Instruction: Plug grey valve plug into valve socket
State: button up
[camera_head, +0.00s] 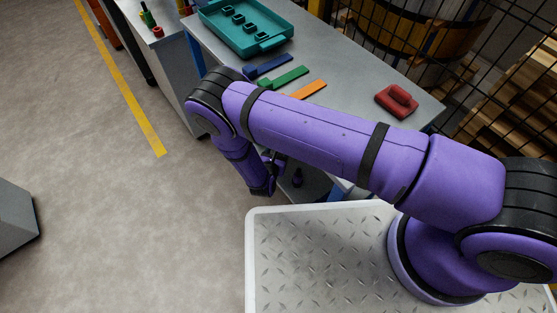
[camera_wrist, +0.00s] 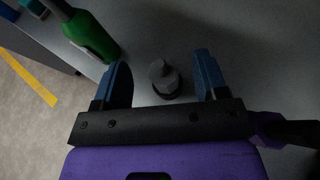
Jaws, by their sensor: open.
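A dark grey plug-like piece (camera_wrist: 163,76) with a narrower knob stands on a grey surface in the wrist view. It looks like the grey valve plug. My gripper (camera_wrist: 161,66) is open, with one blue fingertip on each side of the piece and a visible gap to both. In the head view my gripper (camera_head: 268,172) hangs low beside the table, largely behind my arm. I cannot make out the valve socket in either view.
A green object (camera_wrist: 92,36) lies close to the left fingertip. The table (camera_head: 345,85) holds a teal tray (camera_head: 279,40), blue, green (camera_head: 284,78) and orange strips, and a red tool (camera_head: 396,101). A wire fence (camera_head: 480,70) stands behind. Open floor lies left.

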jog(key=shift+x, duration=1.05)
jog(key=c, duration=1.2)
jog(key=shift+c, duration=0.2)
notch_tip(320, 180, up, 10)
jog(key=o, duration=0.4)
jog(key=shift+c, duration=0.2)
grip_shut()
